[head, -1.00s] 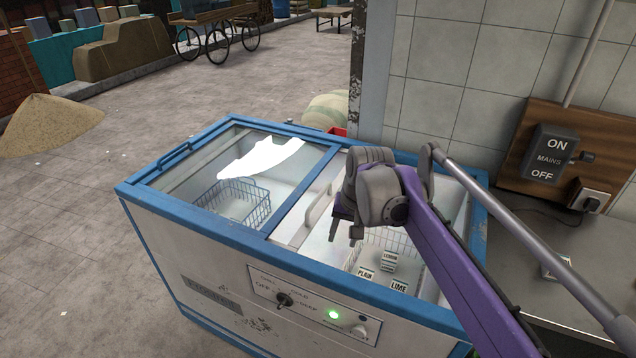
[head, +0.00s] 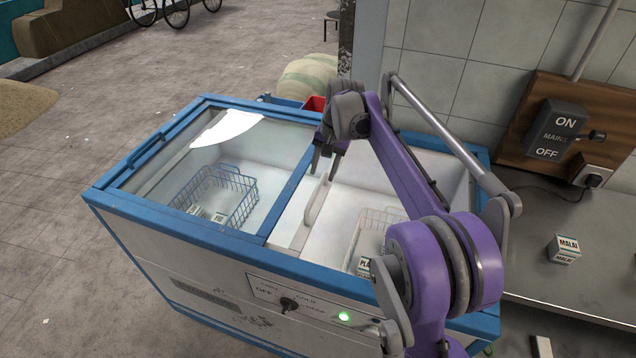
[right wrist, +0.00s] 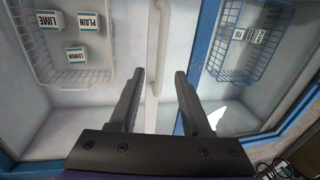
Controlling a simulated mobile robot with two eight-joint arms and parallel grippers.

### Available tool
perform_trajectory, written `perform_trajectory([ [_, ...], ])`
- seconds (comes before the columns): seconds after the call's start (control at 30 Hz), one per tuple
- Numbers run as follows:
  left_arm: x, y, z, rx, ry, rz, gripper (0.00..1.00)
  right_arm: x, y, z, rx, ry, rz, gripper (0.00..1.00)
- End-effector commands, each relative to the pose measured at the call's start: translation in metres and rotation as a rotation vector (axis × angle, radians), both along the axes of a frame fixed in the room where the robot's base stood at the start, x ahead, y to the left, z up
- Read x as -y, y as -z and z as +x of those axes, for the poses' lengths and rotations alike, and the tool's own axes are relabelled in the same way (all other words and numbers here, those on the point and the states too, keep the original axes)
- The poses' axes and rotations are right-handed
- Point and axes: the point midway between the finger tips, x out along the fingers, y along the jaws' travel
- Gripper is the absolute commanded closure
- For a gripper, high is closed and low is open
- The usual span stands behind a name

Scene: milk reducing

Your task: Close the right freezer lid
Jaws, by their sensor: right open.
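The chest freezer (head: 180,240) has a blue rim and white walls. A glass pane (head: 180,155) with a blue frame covers its left half, and the right half looks open. A white upright handle bar (head: 316,205) stands near the middle divide. My right gripper (head: 326,166) is open and empty, fingers pointing down near the far end of this bar. In the right wrist view the white bar (right wrist: 154,60) shows between the two open fingers (right wrist: 160,75); whether they are level with it I cannot tell. My left gripper is not in view.
A wire basket (head: 372,232) with small cartons is in the right half, partly hidden by my arm. Another basket (head: 232,183) lies under the left glass. A MALAI carton (head: 564,249) stands on the counter (head: 600,280). A mains switch (head: 556,132) is on the wall.

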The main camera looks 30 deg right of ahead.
Motion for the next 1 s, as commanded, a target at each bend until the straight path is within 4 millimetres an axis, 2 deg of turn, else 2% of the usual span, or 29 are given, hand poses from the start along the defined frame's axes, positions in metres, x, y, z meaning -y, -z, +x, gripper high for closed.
perform_trajectory([
  [0.1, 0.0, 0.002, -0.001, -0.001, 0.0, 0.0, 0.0, -0.003, 0.023, 0.003, 0.0, 0.0, 0.0, 0.52],
  [0.3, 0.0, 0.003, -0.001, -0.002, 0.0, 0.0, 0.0, -0.006, 0.049, 0.007, 0.0, 0.0, 0.0, 0.52],
  [0.43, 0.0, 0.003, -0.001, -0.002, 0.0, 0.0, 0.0, -0.008, 0.057, 0.008, 0.0, 0.0, 0.0, 0.52],
  [0.7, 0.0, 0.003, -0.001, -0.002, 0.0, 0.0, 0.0, -0.008, 0.058, 0.009, 0.001, 0.0, -0.001, 0.52],
  [0.73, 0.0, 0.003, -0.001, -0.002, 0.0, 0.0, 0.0, -0.008, 0.058, 0.009, 0.001, 0.0, -0.001, 0.54],
  [1.0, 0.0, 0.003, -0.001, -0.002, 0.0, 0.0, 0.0, -0.008, 0.058, 0.009, 0.001, 0.0, -0.001, 1.0],
])
